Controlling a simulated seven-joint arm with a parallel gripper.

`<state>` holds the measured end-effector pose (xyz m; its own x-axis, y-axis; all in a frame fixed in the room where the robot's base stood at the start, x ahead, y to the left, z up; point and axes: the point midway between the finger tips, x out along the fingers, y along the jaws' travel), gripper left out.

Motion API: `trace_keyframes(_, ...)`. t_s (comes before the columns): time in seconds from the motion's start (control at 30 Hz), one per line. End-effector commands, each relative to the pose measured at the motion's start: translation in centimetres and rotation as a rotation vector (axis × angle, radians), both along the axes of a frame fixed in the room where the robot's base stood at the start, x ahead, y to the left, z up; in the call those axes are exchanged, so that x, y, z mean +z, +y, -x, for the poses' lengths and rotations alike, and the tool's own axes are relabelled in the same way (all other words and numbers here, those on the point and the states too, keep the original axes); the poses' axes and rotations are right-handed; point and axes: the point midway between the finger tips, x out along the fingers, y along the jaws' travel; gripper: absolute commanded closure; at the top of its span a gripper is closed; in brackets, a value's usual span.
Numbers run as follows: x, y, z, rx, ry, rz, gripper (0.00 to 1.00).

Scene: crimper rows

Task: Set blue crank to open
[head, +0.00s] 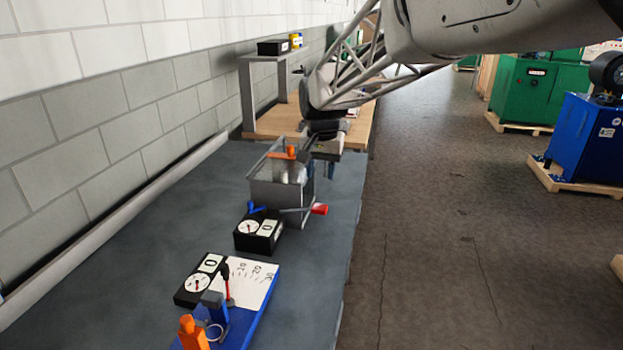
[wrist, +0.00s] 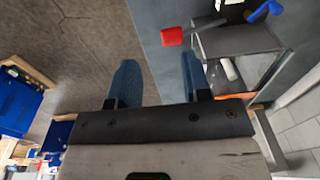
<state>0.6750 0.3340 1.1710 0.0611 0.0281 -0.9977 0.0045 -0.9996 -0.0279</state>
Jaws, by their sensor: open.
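The blue crank (head: 256,208) shows at the left of a grey metal box (head: 270,195) on the workbench. It also shows at the top right of the wrist view (wrist: 265,10). A red-tipped handle (head: 319,209) sticks out on the right side of the box, and its red end shows in the wrist view (wrist: 172,37). My gripper (head: 321,170) is beside the box's far right, apart from the blue crank. In the wrist view its two blue fingers (wrist: 170,82) are spread, with nothing between them. The crank's exact position is too small to read.
A black dial-and-counter block (head: 258,232) stands in front of the box. Nearer is a blue-based board (head: 262,290) with a red-and-black lever and an orange part. An orange knob (head: 290,152) tops the box. The bench's near right surface is bare; a wall runs left.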

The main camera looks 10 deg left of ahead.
Motion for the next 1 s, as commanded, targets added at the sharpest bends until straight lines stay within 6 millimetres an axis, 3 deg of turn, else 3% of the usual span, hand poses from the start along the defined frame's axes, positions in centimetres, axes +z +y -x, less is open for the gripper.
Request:
trace_keyframes(0.03, -0.6, 1.9, -0.8, 0.004, 0.006, 0.002, 0.56)
trace_keyframes(0.4, -5.3, 14.5, -4.3, 0.010, 0.042, 0.017, 0.56)
trace_keyframes(0.6, -7.7, 19.9, -5.0, 0.011, 0.056, 0.025, 0.56)
trace_keyframes(0.8, -8.7, 22.3, -5.2, 0.011, 0.061, 0.028, 0.56)
trace_keyframes(1.0, -8.8, 22.5, -5.2, 0.010, 0.061, 0.029, 0.56)
